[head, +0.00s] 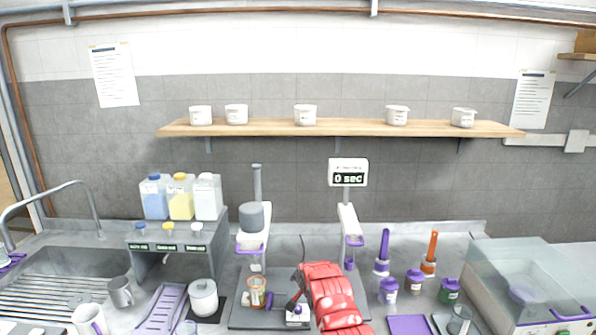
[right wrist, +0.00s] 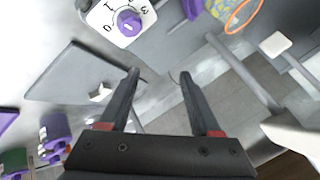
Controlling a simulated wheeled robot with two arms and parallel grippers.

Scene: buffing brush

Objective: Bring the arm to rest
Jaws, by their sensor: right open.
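My right arm (head: 330,295), red with pale spots, reaches in from the bottom centre of the head view, over the grey machine base. Its dark gripper (head: 298,288) is partly hidden by the arm. In the right wrist view the right gripper (right wrist: 158,75) is open, with two dark fingers apart and nothing held between them. A white control box with a purple dial (right wrist: 130,22) lies beyond the fingertips in that view. The control box (head: 297,315) also shows just below the gripper in the head view. My left gripper is not in view.
A display (head: 348,177) reads "0 sec". Left are a sink (head: 55,270), a bottle stand (head: 168,255) and a white jar (head: 203,297). Right are a purple-handled brush (head: 384,245), an orange-handled brush (head: 432,247), small jars and a clear-lidded case (head: 520,285).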

